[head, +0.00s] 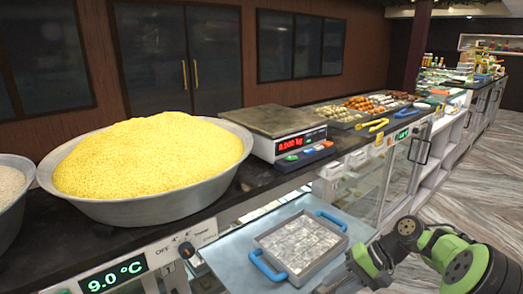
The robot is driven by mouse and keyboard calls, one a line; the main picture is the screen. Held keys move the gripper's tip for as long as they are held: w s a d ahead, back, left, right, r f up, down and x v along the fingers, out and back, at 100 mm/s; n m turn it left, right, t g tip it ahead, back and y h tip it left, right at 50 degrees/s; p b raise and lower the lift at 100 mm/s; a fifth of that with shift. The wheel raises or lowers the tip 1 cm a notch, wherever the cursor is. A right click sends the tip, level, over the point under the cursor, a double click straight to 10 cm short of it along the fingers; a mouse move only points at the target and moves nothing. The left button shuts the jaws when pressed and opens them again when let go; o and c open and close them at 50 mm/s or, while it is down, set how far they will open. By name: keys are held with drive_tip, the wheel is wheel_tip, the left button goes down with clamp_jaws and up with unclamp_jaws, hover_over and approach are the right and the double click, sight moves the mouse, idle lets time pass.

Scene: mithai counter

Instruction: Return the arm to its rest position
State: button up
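My green and black arm (440,251) is at the lower right, bent, with its joints showing beside the tray. Its far part runs down past the bottom edge of the head view. My gripper's fingertips do not show, so whether they are open or shut is hidden. A metal tray with blue handles (325,259) lies on a flat steel shelf (228,262), just left of my arm. It holds pale, silvery square pieces.
A large steel bowl of yellow grains (150,209) stands on the dark counter. A scale (284,124) reads 0.000 kg. Sweets trays (366,104) and yellow tongs (371,125) lie farther along. The glass-fronted counter (397,165) is close to my arm. Open floor (480,195) lies at the right.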

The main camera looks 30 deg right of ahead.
drive_tip(key=w+a+r+n+g+h, duration=0.2)
drive_tip(key=a+r+n+h, duration=0.1)
drive_tip(key=a, duration=0.7)
drive_tip(key=w+a+r+n+g+h, duration=0.2)
drive_tip(key=w+a+r, duration=0.1)
drive_tip(key=a, duration=0.7)
drive_tip(key=s+a+r+n+t+h, duration=0.2)
drive_tip(key=s+a+r+n+t, duration=0.1)
drive_tip(key=s+a, duration=0.4)
drive_tip(key=s+n+t, duration=0.1)
drive_tip(key=s+n, duration=0.1)
drive_tip(key=s, duration=0.1)
drive_tip(key=shift+s+a+t, duration=0.2)
drive_tip(key=shift+a+t, duration=0.1)
drive_tip(key=shift+a, duration=0.05)
